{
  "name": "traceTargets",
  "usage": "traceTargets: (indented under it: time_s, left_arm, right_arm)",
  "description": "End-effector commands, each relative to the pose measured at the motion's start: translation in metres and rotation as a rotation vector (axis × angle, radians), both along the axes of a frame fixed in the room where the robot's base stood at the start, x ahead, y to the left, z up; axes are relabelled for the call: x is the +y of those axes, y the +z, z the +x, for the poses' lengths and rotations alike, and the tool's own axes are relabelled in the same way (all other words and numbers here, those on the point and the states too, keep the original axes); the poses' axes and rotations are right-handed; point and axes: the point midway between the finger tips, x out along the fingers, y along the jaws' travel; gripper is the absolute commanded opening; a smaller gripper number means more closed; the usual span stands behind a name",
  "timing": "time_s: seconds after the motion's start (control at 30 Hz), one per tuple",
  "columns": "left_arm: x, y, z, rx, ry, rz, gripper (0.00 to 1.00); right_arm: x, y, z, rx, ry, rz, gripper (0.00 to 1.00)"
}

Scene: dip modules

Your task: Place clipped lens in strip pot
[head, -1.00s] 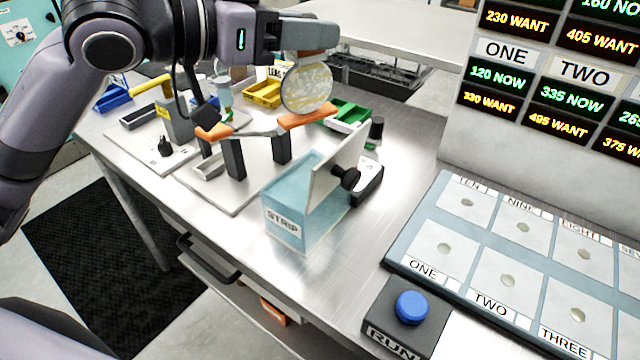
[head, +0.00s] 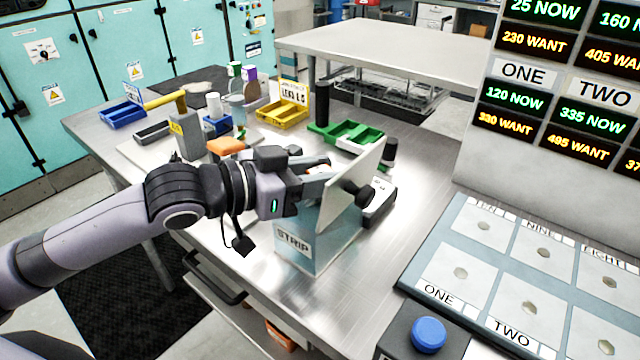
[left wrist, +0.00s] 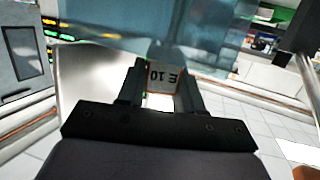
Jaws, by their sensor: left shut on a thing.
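The strip pot (head: 303,257) is a pale blue translucent box with a STRIP label on the steel bench. Its pale lid (head: 352,180) with a black knob stands tilted open on the right. My left gripper (head: 322,172) is at the pot's mouth, left of the lid. In the left wrist view the left gripper (left wrist: 160,85) is shut on a small clip (left wrist: 163,78) marked "E 10", white with orange edges. The lens itself is hidden in both current views, so I cannot tell how deep it sits. My right gripper is not in view.
An orange-topped stand (head: 226,146) is partly behind my arm. Yellow (head: 283,112) and green (head: 350,134) trays lie at the back. A blue RUN button (head: 428,334) and a plate with numbered places (head: 500,270) are to the right. Bare bench lies between pot and plate.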

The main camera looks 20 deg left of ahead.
Motion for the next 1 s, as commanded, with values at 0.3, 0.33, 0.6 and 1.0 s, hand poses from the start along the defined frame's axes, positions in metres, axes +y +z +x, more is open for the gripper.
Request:
traceTargets:
  time_s: [0.3, 0.33, 0.6, 1.0]
  left_arm:
    - [-0.0002, -0.0177, -0.0002, -0.001, -0.001, -0.001, 0.00]
    - [-0.0002, -0.0177, -0.0002, -0.001, -0.001, -0.001, 0.00]
    - [-0.0002, -0.0204, -0.0001, 0.001, -0.001, -0.001, 0.46]
    - [0.0000, -0.0167, 0.0001, 0.000, 0.000, 0.000, 0.46]
  right_arm:
    - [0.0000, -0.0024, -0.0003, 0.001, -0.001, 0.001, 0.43]
    - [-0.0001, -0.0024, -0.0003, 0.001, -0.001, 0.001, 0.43]
    - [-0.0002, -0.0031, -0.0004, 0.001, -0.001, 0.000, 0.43]
    - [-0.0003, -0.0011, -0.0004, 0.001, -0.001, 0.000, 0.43]
